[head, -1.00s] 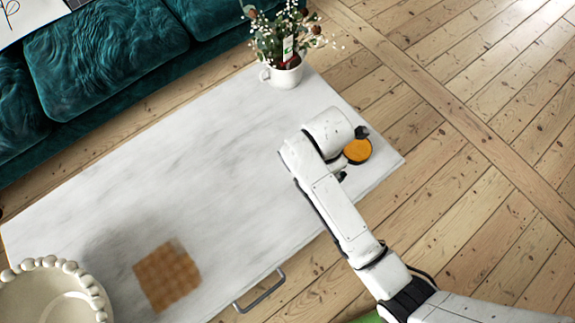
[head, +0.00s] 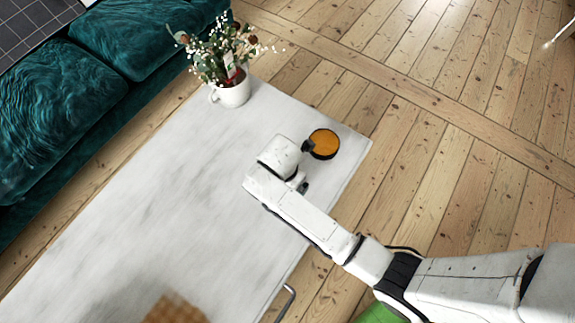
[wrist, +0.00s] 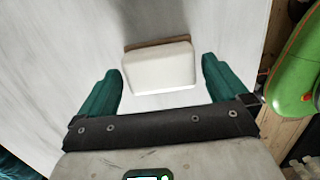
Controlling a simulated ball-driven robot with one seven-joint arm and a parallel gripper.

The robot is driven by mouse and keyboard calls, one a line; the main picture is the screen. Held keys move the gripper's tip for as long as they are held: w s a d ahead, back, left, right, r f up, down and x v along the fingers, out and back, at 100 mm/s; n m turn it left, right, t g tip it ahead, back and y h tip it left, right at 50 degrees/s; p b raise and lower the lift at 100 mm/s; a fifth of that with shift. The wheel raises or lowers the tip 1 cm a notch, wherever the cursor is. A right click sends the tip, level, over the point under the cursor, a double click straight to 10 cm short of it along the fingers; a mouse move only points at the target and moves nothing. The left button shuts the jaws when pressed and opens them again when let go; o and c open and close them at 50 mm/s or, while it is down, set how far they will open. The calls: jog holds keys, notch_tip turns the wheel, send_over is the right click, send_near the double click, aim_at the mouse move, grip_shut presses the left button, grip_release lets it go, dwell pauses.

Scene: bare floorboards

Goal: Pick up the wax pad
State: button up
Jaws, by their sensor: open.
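A white block with rounded corners and a brown strip along its far side, which I take to be the wax pad (wrist: 160,70), lies on the pale table in the wrist view. My gripper (wrist: 160,66) is open, with one teal finger on each side of the block and gaps to both. In the head view my gripper (head: 305,168) is low over the table near its right end. The block is not visible there, apparently hidden behind my gripper. An orange disc with a dark rim (head: 324,143) lies just right of one finger.
The marbled table (head: 130,215) has free room to the left of my arm. A white pot of flowers (head: 232,92) stands at its back corner. A brown checked thing (head: 172,309) lies at the bottom edge. A teal sofa (head: 60,105) is behind. A green object (wrist: 297,75) is beside the table.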

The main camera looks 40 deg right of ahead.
jog(key=shift+d+f, duration=0.15)
jog(key=shift+f, duration=0.6)
jog(key=shift+c, duration=0.3)
jog(key=c, duration=0.9)
jog(key=shift+o, duration=0.2)
jog(key=shift+r, duration=0.5)
notch_tip(320, 180, up, 2)
jog(key=shift+w+r+p, duration=0.1)
jog(key=shift+p, duration=0.35)
jog(key=s+d+r+p, duration=0.3)
jog(key=s+d+r, duration=0.1)
jog(key=s+r, duration=0.6)
jog(key=s, duration=0.3)
jog(key=shift+s+d+p, duration=0.15)
jog(key=shift+s+p, duration=0.05)
jog(key=shift+p, duration=0.1)
